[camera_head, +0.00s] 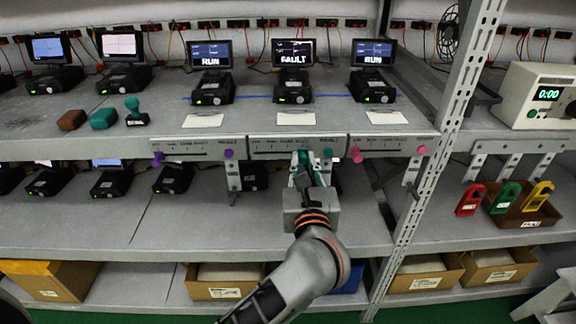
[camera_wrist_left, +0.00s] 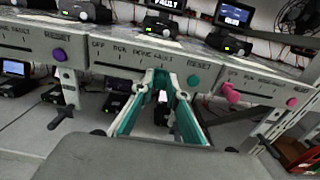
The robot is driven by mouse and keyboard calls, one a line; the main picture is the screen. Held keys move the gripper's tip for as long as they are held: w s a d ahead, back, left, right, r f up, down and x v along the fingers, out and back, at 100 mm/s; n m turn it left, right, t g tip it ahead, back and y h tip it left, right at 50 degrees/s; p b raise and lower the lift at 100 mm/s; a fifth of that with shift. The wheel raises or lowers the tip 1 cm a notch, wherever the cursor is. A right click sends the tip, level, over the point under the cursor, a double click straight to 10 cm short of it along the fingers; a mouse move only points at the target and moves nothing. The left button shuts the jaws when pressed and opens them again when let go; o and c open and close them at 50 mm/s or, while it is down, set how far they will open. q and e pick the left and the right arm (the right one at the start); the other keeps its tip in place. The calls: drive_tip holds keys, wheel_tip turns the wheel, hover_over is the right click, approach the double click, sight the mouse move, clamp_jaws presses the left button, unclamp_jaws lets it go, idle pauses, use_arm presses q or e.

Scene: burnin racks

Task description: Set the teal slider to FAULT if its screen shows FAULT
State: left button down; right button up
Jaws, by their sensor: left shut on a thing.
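The middle screen (camera_head: 293,53) above the teal panel reads FAULT; it also shows in part at the top of the wrist view (camera_wrist_left: 168,5). The middle control panel (camera_head: 270,146) has a slot marked OFF, RUN, DONE and FAULT, and a teal reset button (camera_head: 328,153), also in the wrist view (camera_wrist_left: 193,81). My left gripper (camera_head: 302,160) is shut at this panel, its fingertips (camera_wrist_left: 161,76) just under the FAULT label, left of the button. It is shut on the teal slider, whose knob is mostly hidden between the fingers. My right gripper is not in view.
The left panel has a purple slider (camera_head: 158,158) and purple button (camera_head: 229,154). The right panel has a pink slider (camera_head: 356,155) close to the teal button. The screens on either side (camera_head: 210,55) (camera_head: 373,53) read RUN. A metal upright (camera_head: 449,120) stands right.

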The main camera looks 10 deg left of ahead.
use_arm(q)
drive_tip(key=shift+d+r, duration=0.1)
drive_tip(key=shift+d, duration=0.05)
drive_tip(key=c, duration=2)
unclamp_jaws()
drive_tip(key=shift+d, duration=0.1)
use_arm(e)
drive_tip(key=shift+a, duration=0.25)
